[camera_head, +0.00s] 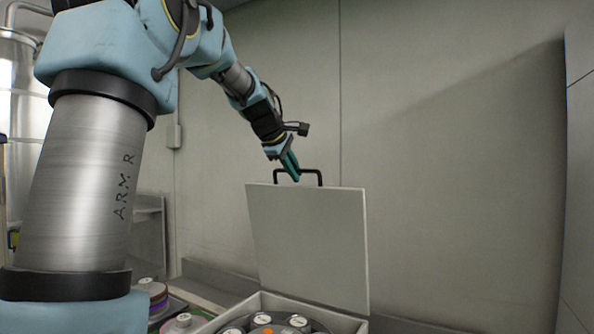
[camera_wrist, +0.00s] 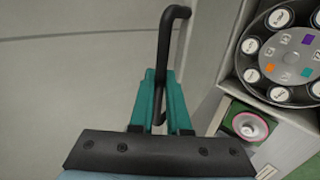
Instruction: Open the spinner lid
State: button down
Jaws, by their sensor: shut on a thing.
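The spinner lid (camera_head: 308,245) is a flat pale grey panel that stands raised, close to upright, at the back of the spinner box (camera_head: 258,304). A black bar handle (camera_head: 311,172) sits on the lid's top edge; it also shows in the wrist view (camera_wrist: 178,12). My gripper (camera_head: 292,172) has green fingers and is shut on this handle near its left end. In the wrist view my gripper (camera_wrist: 161,98) has the black bar between its fingers. Inside the open box a grey rotor (camera_wrist: 287,62) holds several white-capped tubes (camera_wrist: 279,18).
A pink and white round item (camera_wrist: 250,127) lies on a green surface beside the box. A purple-edged stack (camera_head: 152,292) stands left of it in the head view. A plain wall (camera_head: 450,170) rises behind the lid. The space above the box is free.

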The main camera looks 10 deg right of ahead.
jog(key=shift+f, duration=0.1)
jog(key=c, duration=0.9)
grip_release()
jog(key=b+v, duration=0.3)
jog(key=v, duration=0.8)
jog(key=shift+s, duration=0.1)
